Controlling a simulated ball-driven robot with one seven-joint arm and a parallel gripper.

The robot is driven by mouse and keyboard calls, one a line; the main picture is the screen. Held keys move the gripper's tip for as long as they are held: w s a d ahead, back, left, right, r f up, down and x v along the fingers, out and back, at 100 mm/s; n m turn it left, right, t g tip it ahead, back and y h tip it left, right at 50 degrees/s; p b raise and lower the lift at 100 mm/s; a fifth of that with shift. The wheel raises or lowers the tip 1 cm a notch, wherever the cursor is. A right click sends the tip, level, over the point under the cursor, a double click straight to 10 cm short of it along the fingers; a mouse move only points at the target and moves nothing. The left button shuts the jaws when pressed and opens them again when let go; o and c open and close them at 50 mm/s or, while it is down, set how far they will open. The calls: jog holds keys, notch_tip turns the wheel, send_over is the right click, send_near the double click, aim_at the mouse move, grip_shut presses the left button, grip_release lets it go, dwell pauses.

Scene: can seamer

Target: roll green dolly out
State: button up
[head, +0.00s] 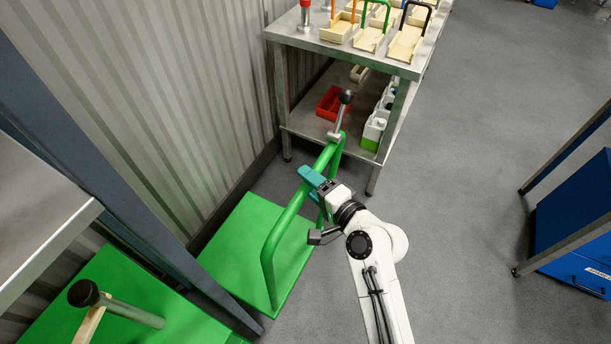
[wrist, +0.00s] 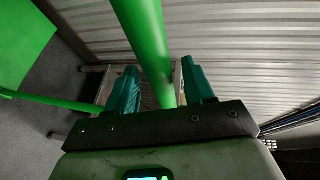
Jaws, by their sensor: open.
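The green dolly's flat deck (head: 228,243) lies on the floor against the ribbed wall, partly behind a blue-grey post. Its green tubular handle (head: 287,214) rises from the deck and reaches toward the metal shelf table. My gripper (head: 312,182) has teal fingers and is at the upper bar of the handle. In the wrist view the green bar (wrist: 147,42) runs between the two open fingers (wrist: 162,86), with gaps showing beside it. A green surface, perhaps the deck, also shows in the wrist view (wrist: 24,42).
The metal shelf table (head: 333,50) stands beyond the handle, with trays on top and a red bin (head: 333,103) below. A blue cabinet (head: 575,220) is at right. Grey floor between is clear.

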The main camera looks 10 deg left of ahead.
jog(key=shift+x, duration=1.25)
jog(key=shift+c, duration=0.3)
grip_shut()
